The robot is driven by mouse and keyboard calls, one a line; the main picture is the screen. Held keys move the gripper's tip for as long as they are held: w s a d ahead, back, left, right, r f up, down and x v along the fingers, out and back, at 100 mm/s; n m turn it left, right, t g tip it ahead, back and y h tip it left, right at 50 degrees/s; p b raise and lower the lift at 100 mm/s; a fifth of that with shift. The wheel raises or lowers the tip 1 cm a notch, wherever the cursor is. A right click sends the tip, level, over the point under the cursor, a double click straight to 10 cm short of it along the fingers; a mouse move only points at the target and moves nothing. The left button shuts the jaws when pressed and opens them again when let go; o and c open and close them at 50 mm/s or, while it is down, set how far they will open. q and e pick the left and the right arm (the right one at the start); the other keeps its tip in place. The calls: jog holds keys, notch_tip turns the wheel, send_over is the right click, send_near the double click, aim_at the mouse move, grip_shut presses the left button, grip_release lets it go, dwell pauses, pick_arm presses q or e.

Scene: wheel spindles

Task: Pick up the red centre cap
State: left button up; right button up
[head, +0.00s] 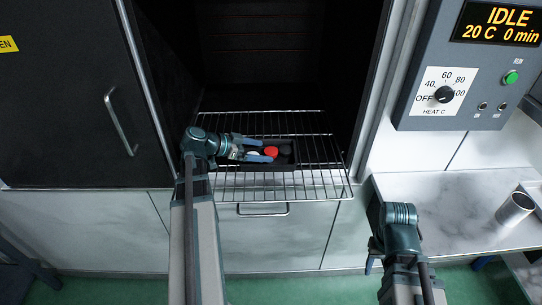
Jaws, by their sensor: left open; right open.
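A white cap (252,153) and a dark cap (285,150) flank the red one. A control panel (466,75) and a side table with a metal cup (515,208) stand right.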

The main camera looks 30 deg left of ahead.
aim_at(271, 152)
pick_arm(q)
jog(key=shift+b+x, duration=0.3)
jog(key=shift+x, duration=0.8)
grip_shut()
jog(key=shift+r, duration=0.15)
